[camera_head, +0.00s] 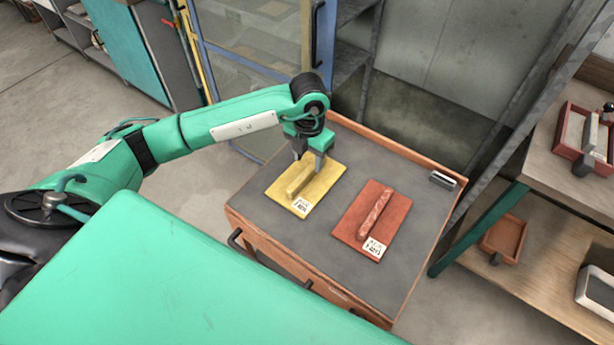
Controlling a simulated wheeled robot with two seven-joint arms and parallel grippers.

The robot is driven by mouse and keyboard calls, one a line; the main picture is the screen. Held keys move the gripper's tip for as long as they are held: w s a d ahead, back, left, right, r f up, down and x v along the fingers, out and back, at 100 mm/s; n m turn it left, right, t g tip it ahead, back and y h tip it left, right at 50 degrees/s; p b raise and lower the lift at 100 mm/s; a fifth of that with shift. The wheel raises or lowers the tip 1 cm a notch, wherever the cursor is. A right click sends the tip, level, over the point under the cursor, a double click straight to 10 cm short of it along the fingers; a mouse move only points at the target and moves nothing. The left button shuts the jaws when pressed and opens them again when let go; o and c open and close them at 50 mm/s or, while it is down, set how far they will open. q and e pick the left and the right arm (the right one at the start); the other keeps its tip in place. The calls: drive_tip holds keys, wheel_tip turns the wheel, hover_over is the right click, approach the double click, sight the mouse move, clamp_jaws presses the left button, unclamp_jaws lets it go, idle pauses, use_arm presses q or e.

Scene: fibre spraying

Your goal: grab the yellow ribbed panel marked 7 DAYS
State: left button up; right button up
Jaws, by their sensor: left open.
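The yellow ribbed panel (284,199) lies flat on the grey top of a cabinet (335,250). It has a raised bar along its middle and a small white label at its near corner; the print is too small to read surely. My left gripper (309,165) points down over the far end of the yellow panel, its fingers apart near the end of the bar. Whether the fingers touch the panel, I cannot tell. My right gripper is not in view.
A red panel (386,208) with a bar and white label lies to the right of the yellow one. A small dark and silver block (442,180) sits at the cabinet's right edge. A wooden shelf (560,175) with red trays stands at the right.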

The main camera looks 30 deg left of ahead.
sight(307, 171)
use_arm(q)
drive_tip(key=shift+a+f+p, duration=0.1)
drive_tip(key=shift+f+p, duration=0.3)
drive_tip(key=shift+f, duration=0.3)
wheel_tip(307, 171, down, 4)
drive_tip(key=shift+a+r+p, duration=0.1)
drive_tip(key=shift+r+p, duration=0.15)
drive_tip(key=shift+p, duration=0.25)
drive_tip(key=shift+f, duration=0.3)
drive_tip(key=c, duration=0.9)
drive_tip(key=shift+r, duration=0.1)
clamp_jaws()
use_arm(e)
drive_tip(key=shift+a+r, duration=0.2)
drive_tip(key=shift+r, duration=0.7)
